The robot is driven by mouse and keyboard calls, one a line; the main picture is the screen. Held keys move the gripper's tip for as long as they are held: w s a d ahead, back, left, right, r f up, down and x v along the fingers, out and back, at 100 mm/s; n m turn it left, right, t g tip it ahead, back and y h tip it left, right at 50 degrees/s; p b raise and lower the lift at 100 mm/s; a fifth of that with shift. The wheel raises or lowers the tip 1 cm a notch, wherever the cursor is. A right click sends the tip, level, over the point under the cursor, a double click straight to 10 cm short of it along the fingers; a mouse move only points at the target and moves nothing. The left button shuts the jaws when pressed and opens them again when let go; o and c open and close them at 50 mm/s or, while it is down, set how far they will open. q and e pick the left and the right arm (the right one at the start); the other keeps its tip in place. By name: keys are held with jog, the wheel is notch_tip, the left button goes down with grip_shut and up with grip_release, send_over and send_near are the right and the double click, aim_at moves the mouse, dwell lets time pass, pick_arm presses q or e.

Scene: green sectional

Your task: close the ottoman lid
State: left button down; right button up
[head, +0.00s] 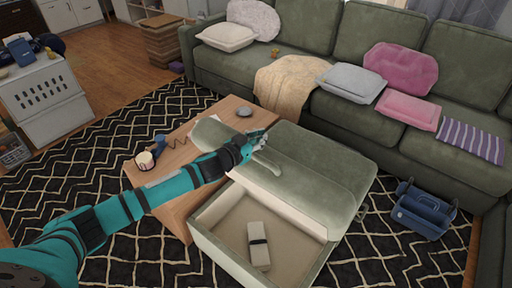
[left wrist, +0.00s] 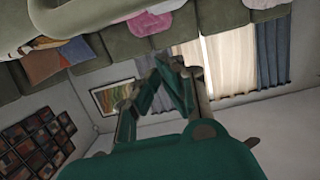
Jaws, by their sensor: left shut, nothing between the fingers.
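In the left wrist view the closed fingers (left wrist: 172,80) point up toward an upside-down room, and a green padded edge (left wrist: 85,14) crosses the top. My right gripper is in neither view.
A wooden coffee table (head: 180,160) with a mug (head: 145,160) and a grey stone-like object (head: 244,111) stands left of the ottoman. A green sectional sofa (head: 335,112) runs behind. A blue caddy (head: 422,212) sits on the rug to the right.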

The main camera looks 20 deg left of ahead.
aim_at(256, 156)
pick_arm(q)
jog(key=shift+s+a+f, duration=0.15)
jog(key=shift+s+f, duration=0.3)
jog(key=shift+f, duration=0.4)
jog(key=shift+s+a+f, duration=0.15)
jog(key=shift+s+f, duration=0.3)
jog(key=shift+f, duration=0.4)
jog(key=shift+f, duration=0.1)
